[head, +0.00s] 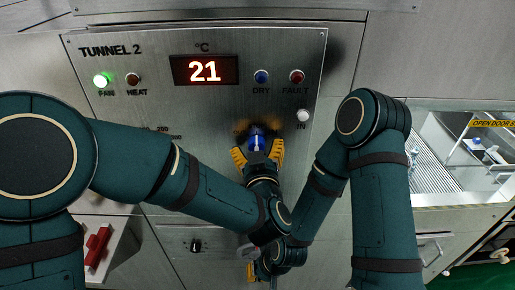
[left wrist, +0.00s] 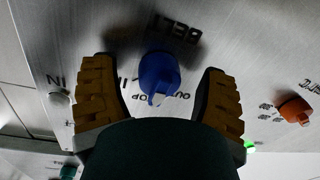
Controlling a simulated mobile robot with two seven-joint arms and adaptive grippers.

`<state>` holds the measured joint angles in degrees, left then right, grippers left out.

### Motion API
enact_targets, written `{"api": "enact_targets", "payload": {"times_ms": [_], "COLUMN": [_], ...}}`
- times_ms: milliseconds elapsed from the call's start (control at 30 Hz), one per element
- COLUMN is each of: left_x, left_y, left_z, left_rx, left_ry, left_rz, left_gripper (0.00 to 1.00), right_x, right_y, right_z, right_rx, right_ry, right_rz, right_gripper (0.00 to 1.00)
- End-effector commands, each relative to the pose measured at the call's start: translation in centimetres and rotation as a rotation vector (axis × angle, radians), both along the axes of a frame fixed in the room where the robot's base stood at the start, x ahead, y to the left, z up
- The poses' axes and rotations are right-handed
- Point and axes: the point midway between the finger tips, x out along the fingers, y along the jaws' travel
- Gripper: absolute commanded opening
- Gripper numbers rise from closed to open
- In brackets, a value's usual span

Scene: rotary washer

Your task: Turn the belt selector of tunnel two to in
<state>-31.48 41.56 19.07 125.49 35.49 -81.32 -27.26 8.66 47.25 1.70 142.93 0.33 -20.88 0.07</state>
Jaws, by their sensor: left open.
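The belt selector is a blue knob (head: 257,138) with a white mark, low on the steel TUNNEL 2 panel (head: 110,75). In the left wrist view the blue knob (left wrist: 160,75) sits beside the upside-down word BELT, and its white mark faces the partly hidden position labels. My left gripper (head: 257,152) is at the knob, with its yellow-padded fingers open on either side. In the left wrist view gaps show between the knob and both fingers of the left gripper (left wrist: 160,95). My right gripper (head: 252,270) is low, mostly hidden behind the arms; its jaws cannot be made out.
A white IN button (head: 303,115) is right of the knob. The display (head: 205,70) reads 21, and a green lamp (head: 101,80) glows. An orange knob (left wrist: 295,109) shows in the left wrist view. A red handle (head: 98,246) is at lower left, an open bay (head: 455,150) at right.

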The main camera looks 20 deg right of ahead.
Motion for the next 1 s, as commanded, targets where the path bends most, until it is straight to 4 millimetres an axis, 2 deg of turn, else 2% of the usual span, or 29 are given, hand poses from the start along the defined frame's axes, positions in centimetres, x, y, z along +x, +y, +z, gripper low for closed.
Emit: {"api": "enact_targets", "payload": {"times_ms": [33,167,200,233,1000], "left_x": [-0.01,-0.02,-0.03,-0.03,-0.04], "left_y": [0.0,0.0,0.0,-0.01,-0.03], "left_z": [0.01,0.02,0.02,0.02,0.06], "left_rx": [0.0,0.0,0.0,-0.001,0.026], "left_ry": [0.0,0.0,0.0,0.0,-0.009], "left_rz": [0.0,0.0,0.0,0.0,-0.001], "left_gripper": [0.71,0.25,0.11,0.05,0.04], "right_x": [0.0,0.01,0.01,0.02,0.03], "right_y": [0.0,0.0,0.0,0.0,0.0], "right_z": [0.0,0.0,0.0,0.0,-0.19], "right_rx": [0.0,0.0,0.0,0.0,0.0], "right_ry": [0.0,0.0,0.0,0.0,-0.001], "right_rz": [0.0,0.0,0.0,0.0,0.0], "right_gripper": [0.0,0.0,0.0,0.0,0.0]}}
